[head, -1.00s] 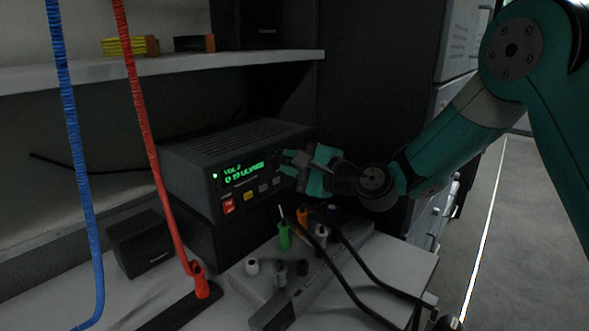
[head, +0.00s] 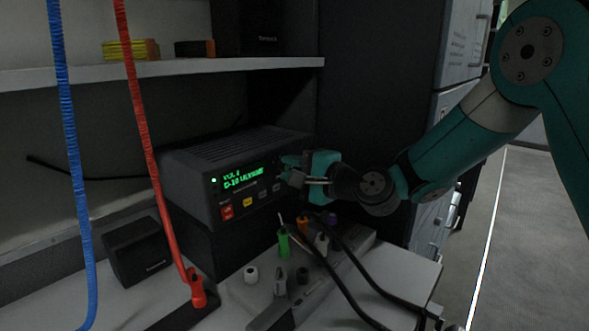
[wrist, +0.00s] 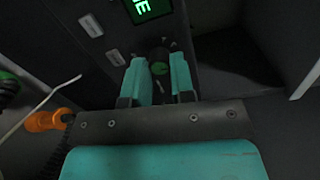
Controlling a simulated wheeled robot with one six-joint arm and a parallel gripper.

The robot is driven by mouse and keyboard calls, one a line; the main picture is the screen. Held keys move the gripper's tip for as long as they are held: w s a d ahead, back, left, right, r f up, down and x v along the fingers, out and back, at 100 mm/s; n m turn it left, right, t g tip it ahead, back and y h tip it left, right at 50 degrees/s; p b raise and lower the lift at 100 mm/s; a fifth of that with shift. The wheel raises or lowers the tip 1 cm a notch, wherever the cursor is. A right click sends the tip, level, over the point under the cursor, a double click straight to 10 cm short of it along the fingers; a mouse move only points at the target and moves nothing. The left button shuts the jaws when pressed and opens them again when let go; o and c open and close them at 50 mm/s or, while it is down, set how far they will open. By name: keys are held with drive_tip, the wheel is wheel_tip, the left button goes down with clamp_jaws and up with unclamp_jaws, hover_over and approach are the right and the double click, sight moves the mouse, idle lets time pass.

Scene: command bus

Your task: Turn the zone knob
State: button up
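A dark radio unit (head: 240,165) with a green lit display (head: 246,178) sits at the back of the desk. My gripper (head: 287,170) is at the right end of its front panel. No label on this knob is readable. The gripper hides the knob in the head view.
A coiled red cord (head: 150,150) and a blue cord (head: 72,150) hang at left. Below the gripper, a grey panel (head: 335,262) carries several coloured plugs and black cables. A small speaker (head: 138,250) stands at left. A shelf (head: 130,75) spans above.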

drive_tip(key=o, duration=0.4)
drive_tip(key=shift+o, duration=0.2)
drive_tip(key=b+v, duration=0.4)
drive_tip(key=v, duration=1.3)
drive_tip(key=shift+s+d, duration=0.1)
drive_tip(key=shift+s, duration=0.05)
